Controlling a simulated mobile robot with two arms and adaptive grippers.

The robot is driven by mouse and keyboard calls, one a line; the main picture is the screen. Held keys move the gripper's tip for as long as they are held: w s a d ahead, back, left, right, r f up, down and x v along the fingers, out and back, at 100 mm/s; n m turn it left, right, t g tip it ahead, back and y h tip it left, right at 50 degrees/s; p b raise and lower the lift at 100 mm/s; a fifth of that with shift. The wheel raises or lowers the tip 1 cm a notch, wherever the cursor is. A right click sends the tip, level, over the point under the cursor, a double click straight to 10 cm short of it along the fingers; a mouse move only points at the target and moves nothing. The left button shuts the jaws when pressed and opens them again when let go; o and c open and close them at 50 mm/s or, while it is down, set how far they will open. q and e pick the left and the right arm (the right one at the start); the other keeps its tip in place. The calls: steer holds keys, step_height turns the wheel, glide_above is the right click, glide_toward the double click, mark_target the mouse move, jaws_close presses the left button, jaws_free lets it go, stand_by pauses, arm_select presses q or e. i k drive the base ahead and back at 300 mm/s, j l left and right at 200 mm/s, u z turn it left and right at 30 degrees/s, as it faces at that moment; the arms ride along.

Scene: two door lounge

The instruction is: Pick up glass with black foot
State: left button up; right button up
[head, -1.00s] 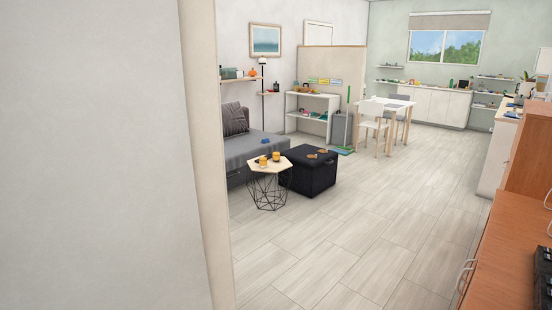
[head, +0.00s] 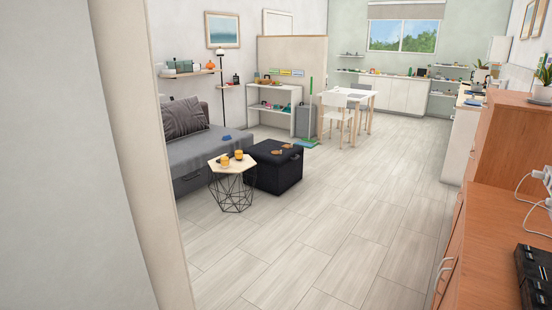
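I cannot make out a glass with a black foot in the head view. Small orange items (head: 224,160) stand on a low side table (head: 217,168) with a light top and black wire frame; they are too small to identify. Other small items on the far shelves, counter and dining table are also too small to tell. Neither of my grippers is in view.
A pale wall edge (head: 150,160) stands close on the left. A wooden cabinet (head: 490,240) runs along the right. A grey sofa (head: 200,150), a black ottoman (head: 275,172) and a white dining table (head: 350,95) stand beyond. The floor (head: 320,220) between is clear.

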mark_target(239, 153)
steer(key=i+l, duration=0.1)
steer(key=i, duration=1.05)
steer(key=i+l+z, duration=0.1)
steer(key=i, duration=1)
